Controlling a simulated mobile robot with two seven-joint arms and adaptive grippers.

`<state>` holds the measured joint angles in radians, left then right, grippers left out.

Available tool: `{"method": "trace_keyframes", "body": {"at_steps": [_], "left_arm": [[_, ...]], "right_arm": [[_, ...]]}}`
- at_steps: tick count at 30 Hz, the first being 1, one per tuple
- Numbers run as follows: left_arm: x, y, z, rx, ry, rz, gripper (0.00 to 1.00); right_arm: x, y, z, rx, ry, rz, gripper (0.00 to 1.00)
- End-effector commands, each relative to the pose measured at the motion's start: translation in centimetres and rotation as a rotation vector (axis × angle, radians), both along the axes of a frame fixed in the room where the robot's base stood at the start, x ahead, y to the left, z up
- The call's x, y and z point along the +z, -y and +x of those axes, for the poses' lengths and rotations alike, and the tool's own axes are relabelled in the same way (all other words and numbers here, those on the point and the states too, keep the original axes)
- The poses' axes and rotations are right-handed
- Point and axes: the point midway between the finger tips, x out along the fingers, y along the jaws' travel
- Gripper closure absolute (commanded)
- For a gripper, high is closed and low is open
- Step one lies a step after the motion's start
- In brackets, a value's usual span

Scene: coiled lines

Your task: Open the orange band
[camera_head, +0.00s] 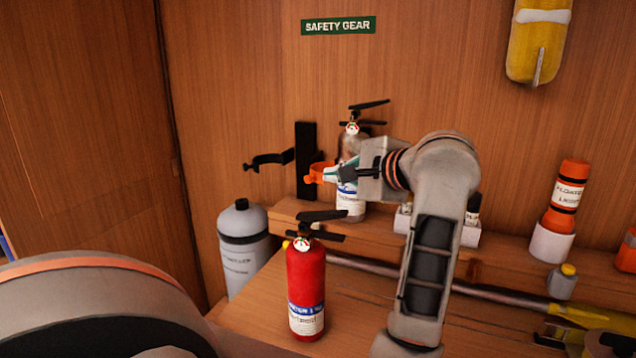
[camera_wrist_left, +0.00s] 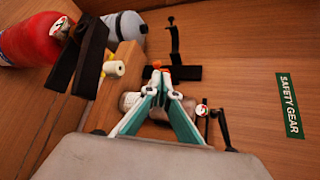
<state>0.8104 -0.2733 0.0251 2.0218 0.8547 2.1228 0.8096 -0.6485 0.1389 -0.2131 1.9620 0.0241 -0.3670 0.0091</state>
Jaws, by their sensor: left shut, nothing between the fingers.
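The orange band (camera_head: 317,173) shows as a small orange piece at the lower part of a black wall bracket (camera_head: 306,150), in front of a silver-grey extinguisher (camera_head: 351,204). My left gripper (camera_head: 334,173) is shut and empty, its teal and white fingertips right at the band. In the left wrist view the shut fingertips (camera_wrist_left: 156,70) are close to the orange band (camera_wrist_left: 165,70); I cannot tell whether they touch. The gripper hides part of the band and the extinguisher. A black curved arm (camera_head: 268,160) stands out to the left of the bracket. My right gripper is not in view.
A red extinguisher (camera_head: 306,289) stands in front on the wooden bench, below my gripper. A grey cylinder (camera_head: 242,244) stands to its left. An orange flare canister (camera_head: 566,197) in a white holder and a small grey bottle (camera_head: 562,283) are at right.

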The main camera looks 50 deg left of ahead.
Motion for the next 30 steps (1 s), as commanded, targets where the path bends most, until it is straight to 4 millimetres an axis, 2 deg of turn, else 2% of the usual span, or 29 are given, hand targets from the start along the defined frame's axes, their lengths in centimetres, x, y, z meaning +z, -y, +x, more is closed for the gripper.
{"method": "trace_keyframes", "body": {"at_steps": [4, 11, 24, 30], "left_arm": [[-0.4, 1.1, 0.1, 0.04, 0.219, -0.058, 1.0], [-0.8, 1.0, 0.3, 0.063, 0.315, -0.085, 1.0], [-3.4, -5.4, 1.6, 0.063, 0.31, -0.082, 1.0], [-4.1, -7.2, 2.0, 0.063, 0.311, -0.082, 1.0]], "right_arm": [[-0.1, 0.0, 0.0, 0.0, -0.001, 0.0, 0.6], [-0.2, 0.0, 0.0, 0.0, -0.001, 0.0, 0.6], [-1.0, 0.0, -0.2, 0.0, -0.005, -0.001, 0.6], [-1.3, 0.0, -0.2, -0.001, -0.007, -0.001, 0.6]]}}
